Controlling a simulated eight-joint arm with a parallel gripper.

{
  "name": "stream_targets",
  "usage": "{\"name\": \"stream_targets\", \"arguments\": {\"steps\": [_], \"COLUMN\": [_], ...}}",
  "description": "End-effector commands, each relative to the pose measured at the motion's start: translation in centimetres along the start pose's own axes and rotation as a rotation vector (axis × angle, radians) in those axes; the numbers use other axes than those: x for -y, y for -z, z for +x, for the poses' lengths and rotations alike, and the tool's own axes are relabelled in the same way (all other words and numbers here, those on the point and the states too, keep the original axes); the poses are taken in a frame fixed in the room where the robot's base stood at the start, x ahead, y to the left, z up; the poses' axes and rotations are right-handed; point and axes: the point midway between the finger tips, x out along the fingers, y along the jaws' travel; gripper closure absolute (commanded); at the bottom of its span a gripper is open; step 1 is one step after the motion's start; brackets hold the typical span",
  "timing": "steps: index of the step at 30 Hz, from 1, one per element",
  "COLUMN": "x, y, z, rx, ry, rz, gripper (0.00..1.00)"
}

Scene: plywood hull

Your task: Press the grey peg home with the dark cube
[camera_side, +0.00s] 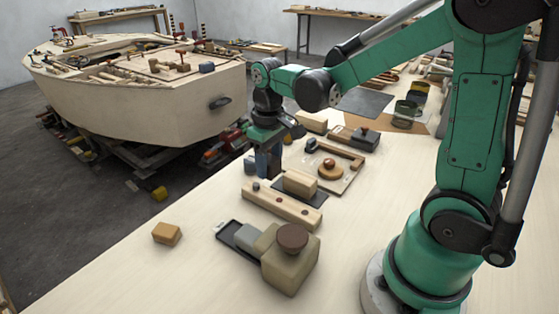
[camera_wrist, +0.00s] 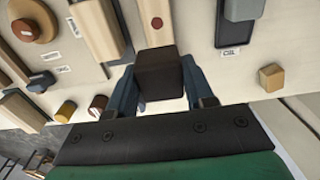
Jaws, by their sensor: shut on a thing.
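My gripper (camera_side: 263,172) is shut on the dark cube (camera_wrist: 160,75), which shows between the two blue-grey fingers in the wrist view. In the side view the cube is mostly hidden among the fingers. A pale wooden bar (camera_side: 290,210) lies on the bench below and in front of the gripper. The grey peg (camera_side: 256,186) shows as a small dark top at the bar's far left end, just below the gripper.
A tan block (camera_side: 166,233) lies at the left. A dark tray (camera_side: 228,230) and a large knobbed block (camera_side: 290,262) stand in front. Another wooden block (camera_side: 299,183) lies on a dark mat close right of the gripper. The bench front left is clear.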

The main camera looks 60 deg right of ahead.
Motion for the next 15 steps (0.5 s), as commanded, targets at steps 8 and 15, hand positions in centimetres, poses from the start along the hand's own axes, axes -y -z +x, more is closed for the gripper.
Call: {"name": "stream_targets", "arguments": {"steps": [8,15], "x": [0.1,0.1], "y": [3.7,3.6], "z": [-1.1,1.2], "rx": [0.000,0.000], "ry": [0.000,0.000], "rz": [0.000,0.001], "gripper": [0.95,0.95]}}
